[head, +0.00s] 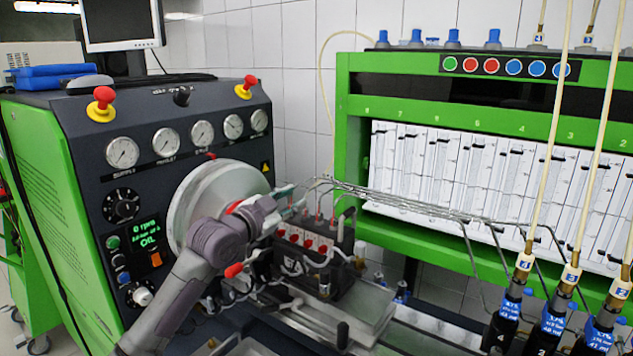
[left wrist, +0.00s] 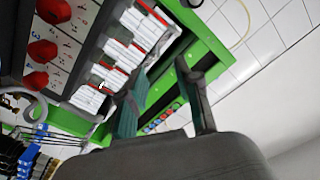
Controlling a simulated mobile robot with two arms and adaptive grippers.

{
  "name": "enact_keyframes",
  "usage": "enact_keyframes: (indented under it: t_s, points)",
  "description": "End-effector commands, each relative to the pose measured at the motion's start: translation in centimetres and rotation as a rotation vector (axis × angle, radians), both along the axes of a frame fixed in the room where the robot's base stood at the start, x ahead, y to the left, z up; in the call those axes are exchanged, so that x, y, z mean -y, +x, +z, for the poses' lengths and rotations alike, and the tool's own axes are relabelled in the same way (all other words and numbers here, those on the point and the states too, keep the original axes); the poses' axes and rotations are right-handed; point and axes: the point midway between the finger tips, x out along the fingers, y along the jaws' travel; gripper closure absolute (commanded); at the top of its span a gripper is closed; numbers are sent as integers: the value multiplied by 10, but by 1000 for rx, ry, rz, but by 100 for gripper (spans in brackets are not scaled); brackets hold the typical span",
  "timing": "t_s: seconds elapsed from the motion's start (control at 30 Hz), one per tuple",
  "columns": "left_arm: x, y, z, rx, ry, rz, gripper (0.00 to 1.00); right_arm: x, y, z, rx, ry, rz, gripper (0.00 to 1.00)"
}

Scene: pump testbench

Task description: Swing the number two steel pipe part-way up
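Several thin steel pipes run in a bundle (head: 420,206) from the pump (head: 315,250) to the right, then fan out and bend down towards the black injectors. I cannot tell which one is number two. My left gripper (head: 290,196) is at the pump's top, close to the pipes' left ends. In the left wrist view its two fingers with teal pads (left wrist: 165,85) stand apart, with no pipe visible between them. Pipes also show in the left wrist view (left wrist: 38,134) at the lower left, away from the fingers. My right gripper is not in view.
The green test cabinet (head: 352,130) with graduated tubes stands behind the pipes. The dark control console (head: 155,115) with gauges and red knobs is on the left. Black injectors with blue labels (head: 553,325) and pale hoses (head: 550,145) crowd the right side.

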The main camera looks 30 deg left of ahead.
Motion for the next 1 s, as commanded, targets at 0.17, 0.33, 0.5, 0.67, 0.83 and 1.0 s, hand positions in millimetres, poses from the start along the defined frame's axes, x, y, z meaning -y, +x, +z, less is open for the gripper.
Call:
enact_keyframes:
  t_s: [0.17, 0.33, 0.5, 0.67, 0.83, 1.0]
  points:
    - [7, 41, 5, -1, -5, -1, 67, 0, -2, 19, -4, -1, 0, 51]
    - [11, 71, 4, -1, -2, -1, 67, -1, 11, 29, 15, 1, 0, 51]
    - [14, 88, 1, -1, -1, -2, 67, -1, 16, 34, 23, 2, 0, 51]
    - [14, 93, 0, -1, 1, 0, 67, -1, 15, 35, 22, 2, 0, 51]
    - [14, 94, 0, -1, 1, 0, 67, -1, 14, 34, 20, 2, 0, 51]
    - [14, 93, 0, -2, 1, -1, 84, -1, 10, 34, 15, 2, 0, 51]
